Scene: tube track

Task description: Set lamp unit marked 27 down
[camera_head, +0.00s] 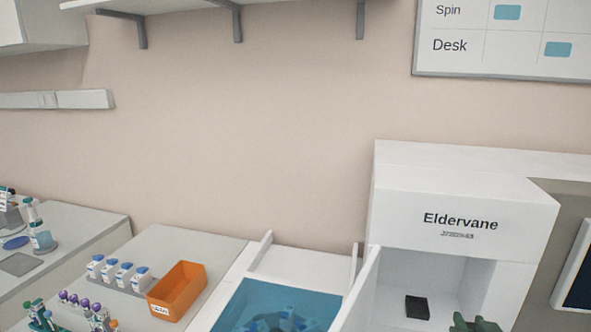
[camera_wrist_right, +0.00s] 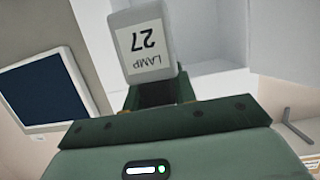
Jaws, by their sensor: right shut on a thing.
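The lamp unit marked 27 (camera_wrist_right: 143,40) is a pale block with a label reading LAMP 27, upside down in the right wrist view. My right gripper (camera_wrist_right: 158,88) is shut on its lower end. In the head view only the green top of the right gripper (camera_head: 475,324) shows, at the bottom edge before the open bay of the white Eldervane machine (camera_head: 450,215); the lamp unit cannot be made out there. A small black block (camera_head: 417,307) sits inside the bay. My left gripper is not in view.
Capped tubes (camera_head: 75,304) stand nearer. A blue basin (camera_head: 265,300) lies left of the machine. A dark screen (camera_head: 578,275) is at the right edge.

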